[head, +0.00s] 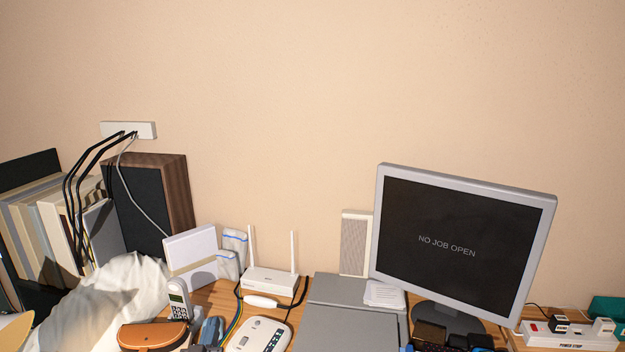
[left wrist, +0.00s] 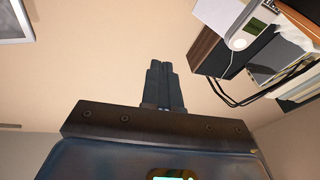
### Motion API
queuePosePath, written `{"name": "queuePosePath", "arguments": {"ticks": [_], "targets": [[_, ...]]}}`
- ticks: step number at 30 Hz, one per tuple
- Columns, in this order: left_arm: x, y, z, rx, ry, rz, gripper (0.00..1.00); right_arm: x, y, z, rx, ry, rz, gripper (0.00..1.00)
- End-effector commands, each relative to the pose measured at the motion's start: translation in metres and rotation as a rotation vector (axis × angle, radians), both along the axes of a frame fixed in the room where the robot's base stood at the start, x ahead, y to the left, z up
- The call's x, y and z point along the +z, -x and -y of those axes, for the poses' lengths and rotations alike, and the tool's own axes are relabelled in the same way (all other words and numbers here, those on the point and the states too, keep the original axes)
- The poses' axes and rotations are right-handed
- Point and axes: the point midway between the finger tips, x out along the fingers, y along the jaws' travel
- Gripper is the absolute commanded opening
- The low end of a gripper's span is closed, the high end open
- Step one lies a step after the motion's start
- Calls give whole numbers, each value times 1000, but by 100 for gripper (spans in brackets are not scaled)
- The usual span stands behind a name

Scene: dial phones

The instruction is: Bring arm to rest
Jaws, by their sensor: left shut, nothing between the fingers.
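My left gripper (left wrist: 165,85) shows in the left wrist view as two dark blue-grey fingers close together. It is shut, with nothing between the fingers. Beyond them is bare beige wall, and no object touches them. In the head view a small blue-grey shape (head: 212,330) shows at the bottom edge; I cannot tell whether it belongs to my gripper. A white cordless handset (head: 179,300) stands upright at the lower left of the head view. It also seems to show at the upper right of the left wrist view (left wrist: 240,40). My right gripper is in neither view.
The desk is crowded: a brown case (head: 152,336), a white router (head: 270,281), a white keypad device (head: 259,336), a grey flat-topped unit (head: 350,325), a monitor (head: 460,230) and a power strip (head: 566,341). A speaker (head: 176,190) and books stand left.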

Motion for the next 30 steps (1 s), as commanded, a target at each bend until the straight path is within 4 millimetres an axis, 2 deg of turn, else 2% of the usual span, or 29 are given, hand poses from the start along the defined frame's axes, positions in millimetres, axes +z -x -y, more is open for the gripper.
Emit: {"name": "queuePosePath", "arguments": {"ticks": [1,6,18,24,30], "targets": [[-6,22,0,8,-15,11,0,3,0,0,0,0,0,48],[-14,88,0,32,-67,58,0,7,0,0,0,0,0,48],[-22,230,6,43,-155,40,0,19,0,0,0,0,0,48],[-34,289,9,28,-171,-71,0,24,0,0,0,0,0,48],[-52,327,10,15,-172,-180,0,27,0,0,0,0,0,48]]}}
